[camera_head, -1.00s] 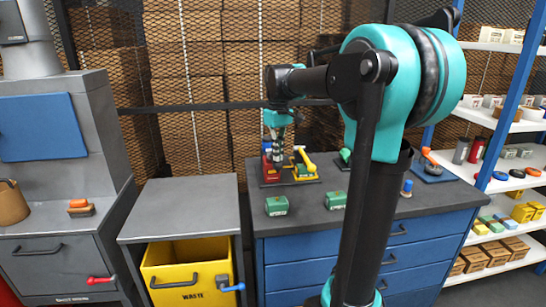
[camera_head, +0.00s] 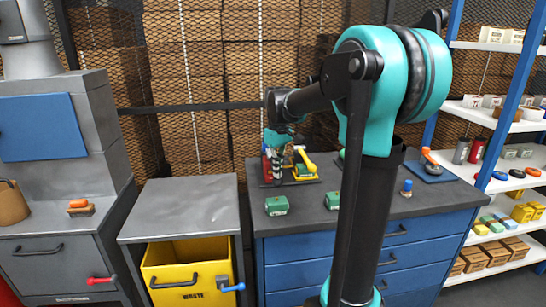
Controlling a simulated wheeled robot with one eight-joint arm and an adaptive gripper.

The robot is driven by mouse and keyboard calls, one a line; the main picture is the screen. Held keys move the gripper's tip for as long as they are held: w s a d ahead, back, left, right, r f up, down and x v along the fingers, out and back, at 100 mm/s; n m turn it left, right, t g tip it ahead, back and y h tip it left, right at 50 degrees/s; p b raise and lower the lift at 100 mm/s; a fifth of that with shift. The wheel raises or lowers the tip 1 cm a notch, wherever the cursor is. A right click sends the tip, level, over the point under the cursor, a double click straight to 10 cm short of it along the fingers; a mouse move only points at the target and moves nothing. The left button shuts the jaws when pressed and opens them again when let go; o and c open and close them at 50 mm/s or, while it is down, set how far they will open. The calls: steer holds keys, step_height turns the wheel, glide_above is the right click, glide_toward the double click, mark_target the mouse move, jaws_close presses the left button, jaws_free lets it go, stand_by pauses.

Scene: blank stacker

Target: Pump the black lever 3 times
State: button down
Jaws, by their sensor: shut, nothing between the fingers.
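My gripper (camera_head: 276,172) is in the head view at the back left of the blue workbench, pointing down. It is shut and empty. It is at a small red unit (camera_head: 266,172) on a dark base plate (camera_head: 291,182), and covers part of it. A yellow unit with a raised yellow lever (camera_head: 304,163) stands just right of the gripper on the same plate. I cannot make out a black lever; it may be hidden behind the gripper. Whether the gripper touches anything there is too small to tell.
Two green blocks, the left one (camera_head: 276,206) and the right one (camera_head: 333,200), lie in front of the plate. A blue-topped item (camera_head: 407,187) and a blue pad with an orange-handled tool (camera_head: 432,167) are farther right. A yellow waste bin (camera_head: 188,270) stands left.

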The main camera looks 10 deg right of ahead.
step_height(320, 180, up, 10)
stand_by(1.0)
stand_by(0.4)
step_height(320, 180, up, 5)
step_height(320, 180, down, 6)
steer(key=shift+f, duration=0.25)
stand_by(0.5)
steer(key=shift+f, duration=0.1)
stand_by(1.2)
steer(key=shift+f, duration=4.25)
steer(key=shift+r, duration=0.1)
